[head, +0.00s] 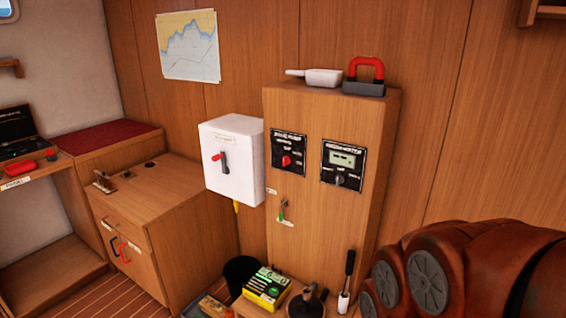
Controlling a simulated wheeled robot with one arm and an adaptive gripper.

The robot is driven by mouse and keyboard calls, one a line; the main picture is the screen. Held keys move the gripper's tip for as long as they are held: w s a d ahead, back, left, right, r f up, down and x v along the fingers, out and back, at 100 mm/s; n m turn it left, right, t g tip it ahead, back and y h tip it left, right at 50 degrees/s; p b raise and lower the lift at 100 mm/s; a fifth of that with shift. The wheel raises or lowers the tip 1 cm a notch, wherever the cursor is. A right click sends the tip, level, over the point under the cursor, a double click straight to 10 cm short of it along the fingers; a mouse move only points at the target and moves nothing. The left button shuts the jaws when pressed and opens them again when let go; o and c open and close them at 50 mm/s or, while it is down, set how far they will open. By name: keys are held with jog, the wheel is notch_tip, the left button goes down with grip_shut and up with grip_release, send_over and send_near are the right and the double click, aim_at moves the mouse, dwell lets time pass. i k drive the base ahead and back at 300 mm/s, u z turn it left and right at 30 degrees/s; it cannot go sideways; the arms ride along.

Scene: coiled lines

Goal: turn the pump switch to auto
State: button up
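A tall wooden cabinet (330,230) stands in the middle and carries two dark panels on its front. The left panel (289,141) has a red rotary knob (286,160); its small print looks like a pump label but is hard to read. I cannot tell which position the knob points to. The right panel (343,162) has a small grey-green display and a black knob (340,180). My gripper is not in view.
A white box (232,175) with a red and black lever juts out left of the panels. A green-tagged key (282,209) hangs below them. A scoop (316,77) and red-handled block (365,86) lie on top.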

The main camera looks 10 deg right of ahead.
aim_at(285, 160)
jog(key=k, duration=0.6)
jog(key=u, duration=0.65)
jog(key=i, duration=1.05)
jog(key=u, duration=0.9)
